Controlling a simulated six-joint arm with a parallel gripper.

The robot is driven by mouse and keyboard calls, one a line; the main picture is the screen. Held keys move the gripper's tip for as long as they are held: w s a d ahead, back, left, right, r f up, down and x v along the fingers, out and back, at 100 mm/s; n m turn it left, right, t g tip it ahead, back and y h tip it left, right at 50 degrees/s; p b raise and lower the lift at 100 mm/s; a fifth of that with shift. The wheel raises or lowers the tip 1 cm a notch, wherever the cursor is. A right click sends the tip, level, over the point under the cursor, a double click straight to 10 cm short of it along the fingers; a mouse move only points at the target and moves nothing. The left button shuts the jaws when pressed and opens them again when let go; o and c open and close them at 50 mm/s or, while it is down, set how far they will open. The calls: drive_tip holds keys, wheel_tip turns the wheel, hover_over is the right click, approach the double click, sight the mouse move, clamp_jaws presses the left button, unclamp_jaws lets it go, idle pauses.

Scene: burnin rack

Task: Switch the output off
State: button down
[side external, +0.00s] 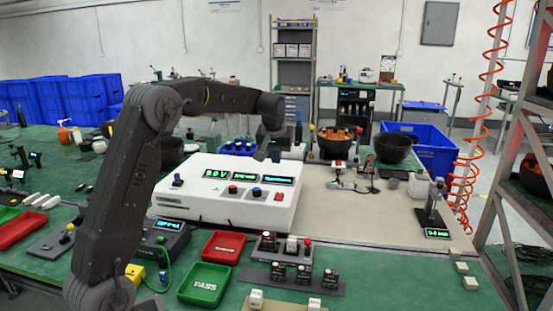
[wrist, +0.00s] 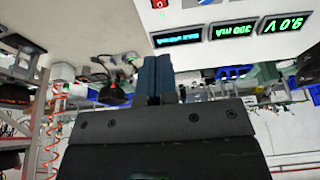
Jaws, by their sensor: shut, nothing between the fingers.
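The white power supply (side external: 215,205) stands on the bench in the side view, its sloped front carrying lit green displays. One display (side external: 216,173) reads about 9.0 V, and it shows upside down in the wrist view (wrist: 281,25). A small red switch (side external: 278,196) sits at the right end of the control row; a red control also shows at the top edge of the wrist view (wrist: 158,4). My gripper (side external: 262,156) is above the back right of the supply, fingers pointing down. In the wrist view its two fingers (wrist: 157,60) are together and empty.
Red (side external: 224,247) and green (side external: 204,285) trays lie in front of the supply. A small panel with switches (side external: 283,249) stands right of them. Dark bowls (side external: 393,148) stand behind, and a gauge stand (side external: 435,210) is at right. The beige mat (side external: 355,215) is largely clear.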

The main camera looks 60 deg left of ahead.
sight(279, 193)
drive_tip(key=shift+w+a+r, duration=0.2)
drive_tip(key=shift+a+r, duration=0.05)
drive_tip(key=shift+a, duration=0.15)
drive_tip(key=x, duration=1.4)
drive_tip(key=shift+s+d+f, duration=0.1)
drive_tip(key=shift+s+d, duration=0.25)
